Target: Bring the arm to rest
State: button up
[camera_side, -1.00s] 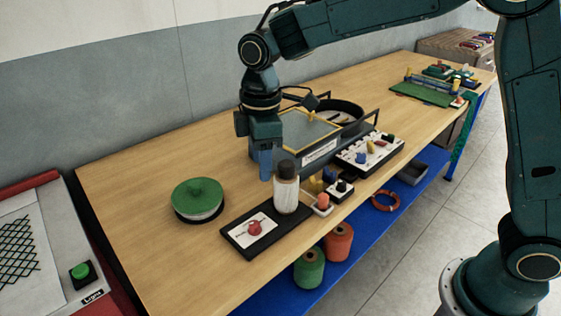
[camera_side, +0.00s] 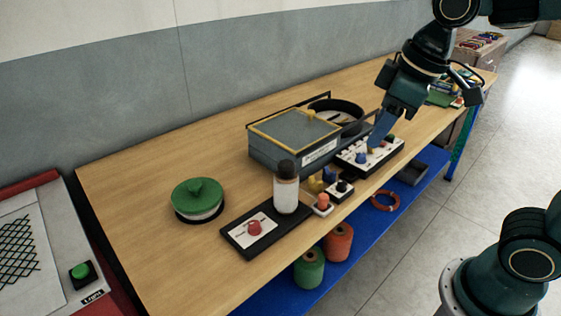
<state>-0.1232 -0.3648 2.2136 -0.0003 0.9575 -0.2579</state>
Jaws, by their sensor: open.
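My gripper (camera_side: 377,140) is at the right of the work area, with its blue fingers pointing down and to the left. In this view its fingertips overlap the white panel (camera_side: 345,158) with coloured knobs; I cannot tell the height between them. The fingers overlap each other from this side, and I see nothing held between them. My wrist and forearm reach up to the top right edge of the picture.
A grey box with a yellow-framed lid (camera_side: 290,127) stands mid-table, a black ring (camera_side: 345,108) behind it. A bottle (camera_side: 286,190), a red-knob panel (camera_side: 268,240) and a green-lidded dish (camera_side: 197,193) stand nearer. The left wooden tabletop (camera_side: 130,200) is clear.

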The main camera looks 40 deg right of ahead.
jog(key=s+d+f+m+t, duration=0.1)
jog(key=s+d+f+m, duration=0.1)
jog(key=s, duration=0.7)
jog(key=shift+d+m+t, duration=0.4)
jog(key=shift+d+m, duration=0.25)
jog(key=shift+m, duration=0.55)
